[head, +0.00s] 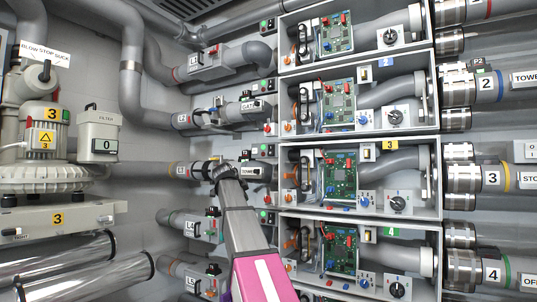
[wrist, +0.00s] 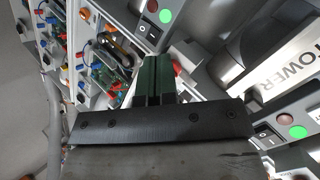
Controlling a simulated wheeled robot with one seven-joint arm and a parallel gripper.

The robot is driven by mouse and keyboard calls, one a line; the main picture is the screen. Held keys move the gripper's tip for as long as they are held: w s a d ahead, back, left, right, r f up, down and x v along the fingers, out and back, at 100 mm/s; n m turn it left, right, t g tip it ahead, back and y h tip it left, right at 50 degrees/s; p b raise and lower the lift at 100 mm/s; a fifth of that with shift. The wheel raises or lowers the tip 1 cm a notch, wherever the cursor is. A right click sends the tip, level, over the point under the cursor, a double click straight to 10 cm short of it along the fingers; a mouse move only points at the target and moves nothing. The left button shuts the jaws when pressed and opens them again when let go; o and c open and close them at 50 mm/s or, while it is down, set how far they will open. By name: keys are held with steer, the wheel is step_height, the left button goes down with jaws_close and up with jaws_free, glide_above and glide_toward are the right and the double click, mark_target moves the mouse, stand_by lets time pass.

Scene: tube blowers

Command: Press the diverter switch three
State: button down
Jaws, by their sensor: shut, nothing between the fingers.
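My gripper (head: 222,168) reaches up in the head view to the third row, over the pipe fitting left of the box marked yellow 3 (head: 390,145). In the wrist view its dark green fingers (wrist: 152,62) are together, with nothing between them. A black rocker switch (wrist: 265,136) with red and green lamps sits at the lower right of the wrist view, below the TOWER label (wrist: 300,60). Another rocker (wrist: 152,6) with a green lamp (wrist: 165,16) is at the top. Neither carries a readable number, so I cannot tell which is diverter switch three. The fingertips appear apart from both rockers.
Open boxes with green circuit boards (head: 340,172) and blue knobs (head: 398,204) are stacked on the right. Grey pipes run across the wall. A blower marked 3 (head: 45,140) and a filter unit (head: 98,130) stand at the left.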

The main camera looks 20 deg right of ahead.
step_height(320, 180, up, 16)
steer(key=s+d+f+m+t+h, duration=0.1)
steer(key=s+d+m+h, duration=0.1)
steer(key=m, duration=0.6)
glide_toward(271, 153)
steer(key=a+f+v, duration=0.1)
steer(key=v, duration=0.6)
steer(key=shift+w+d+h, duration=0.15)
steer(key=shift+d+h, duration=0.2)
steer(key=shift+h, duration=0.05)
steer(key=shift+f, duration=0.1)
steer(key=x, duration=1.3)
steer(key=shift+w+d+f, duration=0.1)
steer(key=shift+w+d, duration=0.1)
steer(key=shift+w, duration=0.1)
steer(key=shift+w+d, duration=0.1)
steer(key=shift+d, duration=0.05)
